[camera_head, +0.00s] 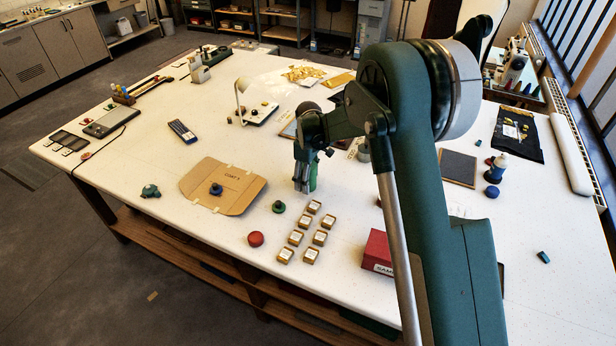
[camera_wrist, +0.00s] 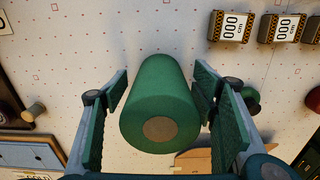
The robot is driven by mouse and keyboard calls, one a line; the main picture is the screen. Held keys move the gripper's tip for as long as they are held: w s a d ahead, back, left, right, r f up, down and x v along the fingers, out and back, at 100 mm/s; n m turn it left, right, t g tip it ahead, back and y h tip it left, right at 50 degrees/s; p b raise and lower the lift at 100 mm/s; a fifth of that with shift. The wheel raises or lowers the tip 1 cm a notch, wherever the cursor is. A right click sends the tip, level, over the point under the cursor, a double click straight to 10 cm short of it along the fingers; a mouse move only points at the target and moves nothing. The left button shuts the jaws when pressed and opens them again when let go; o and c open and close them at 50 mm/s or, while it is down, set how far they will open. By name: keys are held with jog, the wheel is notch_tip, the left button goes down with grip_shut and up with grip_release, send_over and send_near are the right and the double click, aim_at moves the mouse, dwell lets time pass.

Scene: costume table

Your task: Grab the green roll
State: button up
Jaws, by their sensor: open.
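The green roll (camera_wrist: 158,92) is a cylinder with a brown round core at its near end. It fills the middle of the wrist view. My gripper (camera_wrist: 161,88) is open, with one finger on each side of the roll. A narrow gap shows at the left finger; at the right finger I cannot tell whether it touches. In the head view my gripper (camera_head: 304,187) points down over the middle of the table (camera_head: 345,245), and the roll is mostly hidden there by the fingers.
Several small labelled boxes (camera_head: 296,238) stand close in front of my gripper. A small green round piece (camera_head: 278,206), a red round piece (camera_head: 255,239) and a flat cardboard piece (camera_head: 240,196) lie to the left. A red box (camera_head: 378,250) stands to the front right.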

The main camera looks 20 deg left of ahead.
jog(key=c, duration=1)
jog(key=shift+r, duration=0.15)
notch_tip(320, 180, up, 10)
jog(key=shift+f+b, duration=0.15)
jog(key=shift+b, duration=0.2)
dwell(0.5)
